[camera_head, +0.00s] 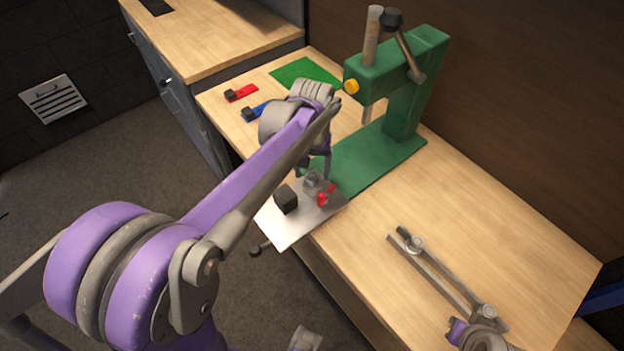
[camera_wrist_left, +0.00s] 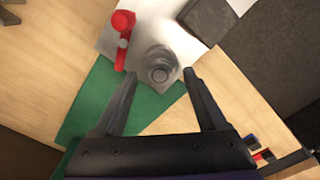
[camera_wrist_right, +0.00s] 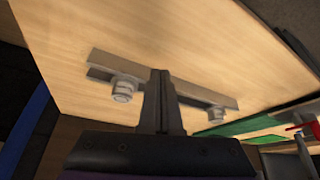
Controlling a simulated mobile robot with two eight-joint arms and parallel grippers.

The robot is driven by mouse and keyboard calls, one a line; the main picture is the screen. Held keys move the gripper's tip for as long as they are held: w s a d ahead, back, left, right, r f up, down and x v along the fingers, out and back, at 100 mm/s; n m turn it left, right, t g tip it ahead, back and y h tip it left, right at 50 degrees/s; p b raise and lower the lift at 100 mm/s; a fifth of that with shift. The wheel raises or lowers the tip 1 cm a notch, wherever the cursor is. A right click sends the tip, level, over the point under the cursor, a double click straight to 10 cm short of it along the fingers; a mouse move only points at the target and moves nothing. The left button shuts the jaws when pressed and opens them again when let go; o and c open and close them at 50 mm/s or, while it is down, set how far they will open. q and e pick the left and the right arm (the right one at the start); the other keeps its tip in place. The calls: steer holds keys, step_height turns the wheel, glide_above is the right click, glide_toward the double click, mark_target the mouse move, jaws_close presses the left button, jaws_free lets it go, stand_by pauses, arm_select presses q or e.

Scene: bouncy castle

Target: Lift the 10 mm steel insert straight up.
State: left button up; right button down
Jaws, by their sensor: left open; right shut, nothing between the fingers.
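A short grey steel cylinder with a round hollow top (camera_wrist_left: 160,72), the likeliest steel insert, stands on a metal plate (camera_wrist_left: 177,38). It also shows in the head view (camera_head: 312,181). I cannot read its size. My left gripper (camera_wrist_left: 159,76) is open, its fingertips on either side of the cylinder's near part; I cannot tell whether they touch it. In the head view its fingers are partly hidden behind my left arm. My right gripper (camera_wrist_right: 161,72) is shut and empty, in front of a steel bar assembly (camera_wrist_right: 190,93).
A red clamp (camera_wrist_left: 123,38) and a black block (camera_wrist_left: 208,18) sit on the plate close to the cylinder. A green press (camera_head: 405,85) stands behind. The wooden bench (camera_head: 470,230) is clear in the middle.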

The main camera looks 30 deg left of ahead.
mark_target(312, 176)
arm_select(q)
steer(key=shift+f, duration=0.4)
steer(key=shift+c, duration=0.3)
jaws_close()
step_height(312, 176, up, 10)
steer(key=shift+p, duration=0.4)
